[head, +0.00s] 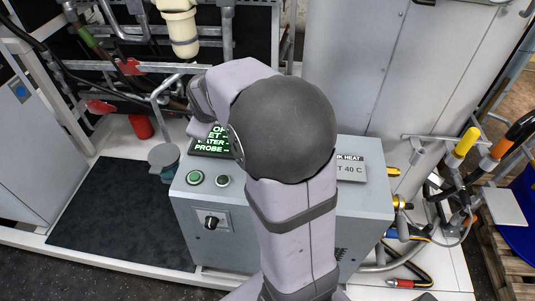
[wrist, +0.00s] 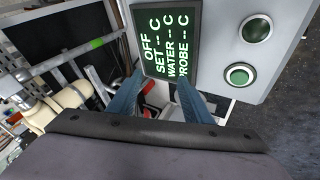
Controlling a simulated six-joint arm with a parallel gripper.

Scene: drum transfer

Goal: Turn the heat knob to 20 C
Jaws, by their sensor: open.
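A grey control box (head: 350,210) stands in the middle of the head view. A label (head: 350,168) on its top right reads in part "K HEAT" and "T 40 C". A black knob (head: 211,222) with a light pointer is on its front face; I cannot tell whether it is the heat knob. My arm covers the middle of the box. The display (wrist: 172,38) reads OFF, with dashes for SET, WATER and PROBE. My gripper (wrist: 160,80) is open and empty, its two blue fingers apart near the display's lower edge in the wrist view.
Two round green buttons (wrist: 256,28) (wrist: 240,75) sit beside the display. Pipes and a red cup (head: 141,127) are at the left. A hose with a yellow handle (head: 466,142) is at the right. A dark mat (head: 125,215) lies left of the box.

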